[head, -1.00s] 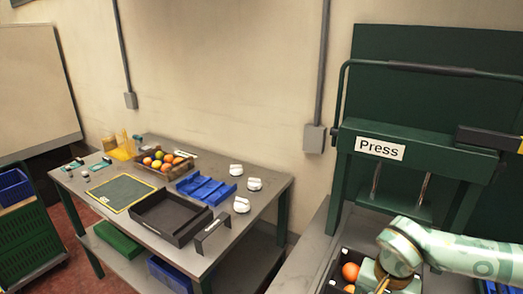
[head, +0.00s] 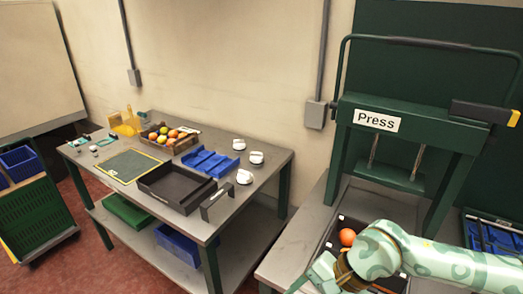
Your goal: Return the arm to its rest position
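My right arm, pale green with a camouflage pattern, comes in from the right over the near bench in the head view. Its gripper (head: 312,278) is at the bottom edge of the picture, left of the dark tray (head: 333,232). The fingers are partly cut off by the frame edge, so I cannot see whether they are open or shut, or whether they hold anything. An orange (head: 347,237) lies in the dark tray just behind the wrist. The arm hides much of that tray. My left gripper is not in view.
A green press (head: 415,120) stands behind the arm, with blue bins (head: 495,238) to its right. At left, a table holds a fruit crate (head: 167,138), a black tray (head: 176,188), a blue rack (head: 210,163) and white items. A green cart (head: 35,215) stands far left.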

